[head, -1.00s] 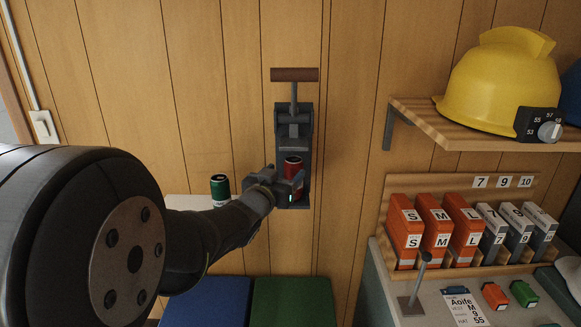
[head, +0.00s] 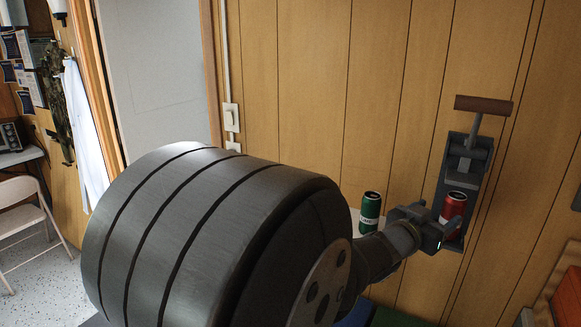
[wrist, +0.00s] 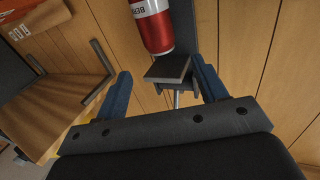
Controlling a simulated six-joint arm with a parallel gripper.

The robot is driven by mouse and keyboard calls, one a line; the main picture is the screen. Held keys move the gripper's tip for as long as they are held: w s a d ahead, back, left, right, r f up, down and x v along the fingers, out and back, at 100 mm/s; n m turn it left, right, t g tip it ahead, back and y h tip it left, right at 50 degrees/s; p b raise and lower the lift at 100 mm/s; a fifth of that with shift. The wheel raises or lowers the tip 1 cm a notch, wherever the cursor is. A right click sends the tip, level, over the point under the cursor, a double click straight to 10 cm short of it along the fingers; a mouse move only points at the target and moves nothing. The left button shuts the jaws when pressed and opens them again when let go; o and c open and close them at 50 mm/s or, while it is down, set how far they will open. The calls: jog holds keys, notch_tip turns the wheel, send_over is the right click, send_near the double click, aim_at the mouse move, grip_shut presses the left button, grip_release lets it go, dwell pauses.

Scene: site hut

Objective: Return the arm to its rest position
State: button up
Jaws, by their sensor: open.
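My gripper (head: 436,232) is in front of the wall-mounted can crusher (head: 449,175), at the right of the head view. It also shows in the wrist view (wrist: 160,67), its two blue fingers spread apart with nothing held between them. A red can (head: 454,204) stands in the crusher, just beyond the fingers. In the wrist view the red can (wrist: 154,24) appears upside down, past the fingertips, on the crusher's small grey plate (wrist: 168,68). My arm reaches across the lower middle of the head view.
A green can (head: 370,207) stands on a pale ledge left of my gripper. The crusher's handle (head: 483,105) sticks out above. A wooden shelf (wrist: 55,105) with a bracket is at left in the wrist view. A folding chair (head: 25,215) and door (head: 155,80) are at left.

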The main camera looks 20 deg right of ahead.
aim_at(458, 195)
jog(key=x, duration=1.1)
jog(key=shift+s+f, duration=0.1)
jog(key=shift+a+r, duration=0.1)
jog(key=shift+r, duration=0.75)
